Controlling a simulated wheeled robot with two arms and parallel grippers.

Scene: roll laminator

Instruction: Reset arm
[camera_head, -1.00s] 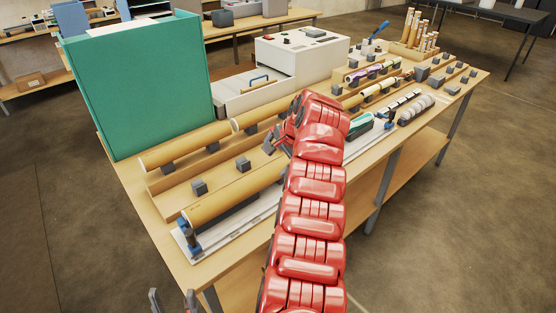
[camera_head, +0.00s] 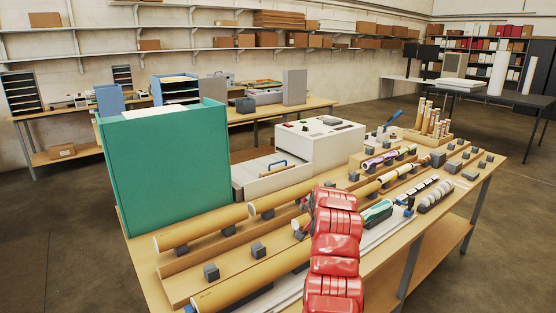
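My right arm comes up red from the bottom edge, right of the middle. Its gripper (camera_head: 301,212) is partly hidden behind the wrist, above the workbench (camera_head: 152,272) near the brown rolls. Its finger gap is not clear, and I see nothing held in it. My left gripper is not in view. A white laminator-like machine (camera_head: 325,140) stands at the back of the bench. A large teal cabinet (camera_head: 168,165) stands at the bench's left end.
Long brown rolls (camera_head: 202,228) and small grey blocks (camera_head: 258,250) lie along the bench. A crate of upright tubes (camera_head: 432,127) stands at its far right. Shelves (camera_head: 185,50) line the back wall. Open floor (camera_head: 60,230) lies left of the bench.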

